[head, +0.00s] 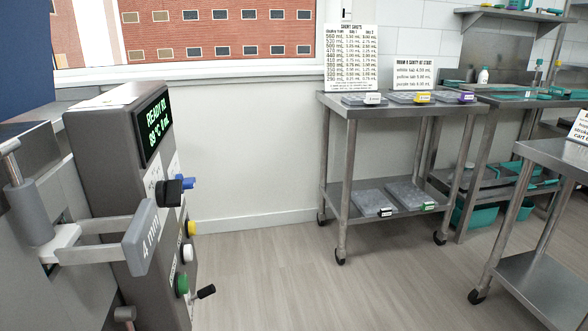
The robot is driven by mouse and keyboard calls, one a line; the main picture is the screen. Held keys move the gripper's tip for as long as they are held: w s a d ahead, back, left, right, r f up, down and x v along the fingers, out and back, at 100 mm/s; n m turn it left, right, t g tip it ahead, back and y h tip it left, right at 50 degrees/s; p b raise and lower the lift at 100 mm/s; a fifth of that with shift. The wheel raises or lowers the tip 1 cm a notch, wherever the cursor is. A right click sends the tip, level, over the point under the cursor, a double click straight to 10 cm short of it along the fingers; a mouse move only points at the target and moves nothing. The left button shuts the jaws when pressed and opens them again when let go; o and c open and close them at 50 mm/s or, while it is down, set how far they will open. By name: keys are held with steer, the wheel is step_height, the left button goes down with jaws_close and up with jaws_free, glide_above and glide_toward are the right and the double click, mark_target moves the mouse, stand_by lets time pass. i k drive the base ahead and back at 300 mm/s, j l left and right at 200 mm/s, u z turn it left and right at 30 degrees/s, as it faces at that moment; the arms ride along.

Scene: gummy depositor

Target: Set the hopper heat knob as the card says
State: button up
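The grey depositor (100,120) stands at the left. Its tilted display (154,128) shows green text that seems to read READY, 89 °C and 0 mL. A large black knob (166,192) sticks out of its panel, seen edge-on, with a blue part (188,182) behind it. I cannot read its setting or tell if it is the heat knob. A chart card (350,58) and a smaller card (413,73) stand on the steel cart; their small print is hard to read. A third card (579,127) is cut off at the right edge. My gripper is not in view.
Yellow (190,229), white (187,253) and green (182,285) buttons and a black lever (206,292) project from the panel. A plate marked 4 mm (140,238) juts out in front. The steel cart (335,105) holds trays. The floor between is clear.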

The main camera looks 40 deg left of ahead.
mark_target(169, 194)
steer(key=u, duration=3.45)
